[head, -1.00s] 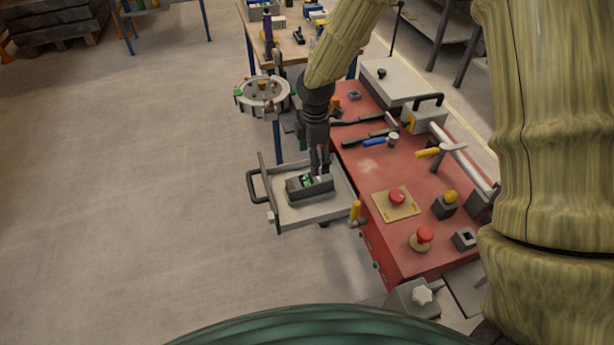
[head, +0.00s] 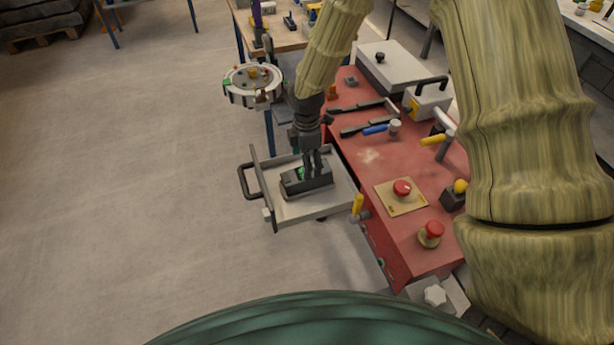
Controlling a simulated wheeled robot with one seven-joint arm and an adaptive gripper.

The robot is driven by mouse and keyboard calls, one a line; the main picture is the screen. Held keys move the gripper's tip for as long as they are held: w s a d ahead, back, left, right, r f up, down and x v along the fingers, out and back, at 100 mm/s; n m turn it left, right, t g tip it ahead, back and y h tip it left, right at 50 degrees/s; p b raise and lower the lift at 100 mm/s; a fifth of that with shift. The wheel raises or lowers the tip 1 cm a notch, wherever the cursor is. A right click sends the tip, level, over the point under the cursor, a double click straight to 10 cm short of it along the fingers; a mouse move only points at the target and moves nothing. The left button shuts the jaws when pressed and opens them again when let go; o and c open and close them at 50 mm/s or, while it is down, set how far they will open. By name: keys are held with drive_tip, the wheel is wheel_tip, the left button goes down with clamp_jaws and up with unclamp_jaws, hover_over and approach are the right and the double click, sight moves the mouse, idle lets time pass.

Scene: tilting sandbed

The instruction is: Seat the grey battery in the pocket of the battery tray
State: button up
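A dark grey block-like holder (head: 292,187), which looks like the battery tray, sits in a light grey open drawer or pan (head: 290,211) beside the red bench. A small green part (head: 301,173) shows in its top. My gripper (head: 318,175) points down over the right part of this holder, its fingertips at or just above it. The fingers look narrow and close together. I cannot make out the grey battery; it may be hidden between the fingers or in the holder. The pocket is not clearly visible either.
The red bench (head: 385,240) on the right carries tools, a red button on a yellow plate (head: 402,190) and a grey case (head: 396,65). A round fixture (head: 252,92) stands behind.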

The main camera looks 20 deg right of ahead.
drive_tip(key=shift+f+p, duration=0.95)
drive_tip(key=shift+f, duration=2.15)
clamp_jaws()
